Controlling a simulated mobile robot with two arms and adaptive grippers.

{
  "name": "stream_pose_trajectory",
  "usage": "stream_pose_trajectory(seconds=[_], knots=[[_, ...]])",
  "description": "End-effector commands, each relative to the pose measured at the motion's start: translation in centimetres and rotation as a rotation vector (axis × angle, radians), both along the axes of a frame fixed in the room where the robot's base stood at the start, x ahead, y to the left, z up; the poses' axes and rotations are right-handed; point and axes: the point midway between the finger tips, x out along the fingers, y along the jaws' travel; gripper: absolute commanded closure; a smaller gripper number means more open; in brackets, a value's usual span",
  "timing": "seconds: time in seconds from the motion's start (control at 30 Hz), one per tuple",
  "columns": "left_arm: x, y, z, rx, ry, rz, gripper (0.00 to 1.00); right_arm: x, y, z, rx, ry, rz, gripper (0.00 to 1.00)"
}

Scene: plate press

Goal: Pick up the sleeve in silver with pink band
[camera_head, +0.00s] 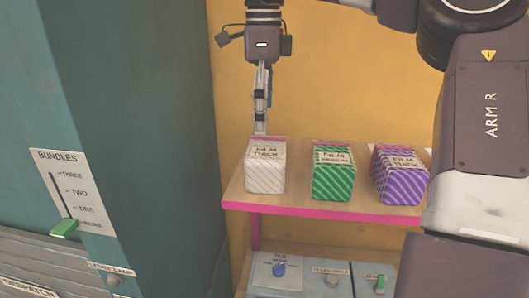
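No plainly silver sleeve with a pink band shows. The closest match is a pale silver-white box (264,178) with thin orange diagonal stripes and a label, at the left end of the wooden shelf. A thin pink strip shows along its top back edge; I cannot tell whether it belongs to the box. My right gripper (260,130) points down, its fingertips at or just behind the box's top back edge. The fingers are seen edge-on, so their opening and any contact are unclear. My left gripper is not in view.
A green striped box (333,184) and a purple striped box (402,188) stand to the right on the pink-edged shelf (300,207). A teal cabinet (130,120) with a BUNDLES slider fills the left. Control panels (325,285) sit below. My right arm covers the right side.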

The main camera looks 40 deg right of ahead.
Motion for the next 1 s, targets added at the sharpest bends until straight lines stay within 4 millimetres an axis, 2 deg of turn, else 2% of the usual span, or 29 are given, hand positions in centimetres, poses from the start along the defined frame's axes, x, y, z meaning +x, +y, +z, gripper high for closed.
stream_pose_trajectory(seconds=[0.37, 0.53, 0.7, 0.97, 1.0], knots=[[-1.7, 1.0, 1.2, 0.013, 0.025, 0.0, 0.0, -0.3, 0.0, -3.0, 0.003, 0.001, 0.001, 0.0], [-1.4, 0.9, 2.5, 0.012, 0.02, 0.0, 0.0, -0.6, -0.1, -5.0, 0.004, 0.003, 0.001, 0.0], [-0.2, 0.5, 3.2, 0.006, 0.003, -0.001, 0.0, -0.5, -0.1, -7.0, 0.003, 0.001, 0.0, 0.0], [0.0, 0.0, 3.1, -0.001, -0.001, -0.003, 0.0, -0.4, -0.1, -7.4, 0.001, -0.001, -0.001, 0.0], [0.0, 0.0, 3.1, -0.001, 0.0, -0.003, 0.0, -0.4, -0.1, -7.4, 0.001, -0.001, -0.001, 0.03]])
